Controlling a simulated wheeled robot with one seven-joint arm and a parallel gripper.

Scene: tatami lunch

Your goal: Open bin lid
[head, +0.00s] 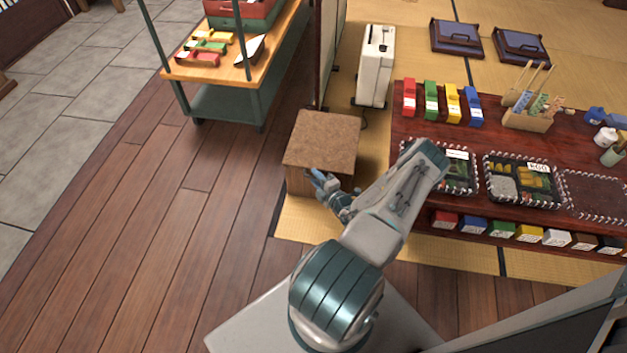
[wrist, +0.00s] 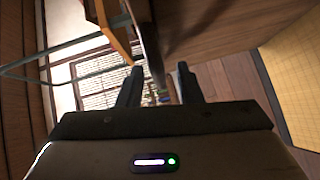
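The bin is a brown wooden box (head: 308,185) with a flat, speckled brown lid (head: 322,139) on top. The lid looks level and closed in the head view. My gripper (head: 318,181) is at the bin's near side, just below the lid's front edge. In the wrist view the two dark fingers of my gripper (wrist: 158,84) stand apart. A brown wooden panel (wrist: 220,25), seemingly the bin, fills the upper right, its edge running down toward the gap between the fingers. I cannot tell whether a finger touches it. My forearm hides the bin's lower right.
A low dark red table (head: 545,140) with lunch trays (head: 522,179) and coloured boxes stands to the right. A white upright case (head: 375,65) stands behind the bin. A wheeled cart (head: 225,100) stands at the back left. The wooden floor (head: 150,230) to the left is clear.

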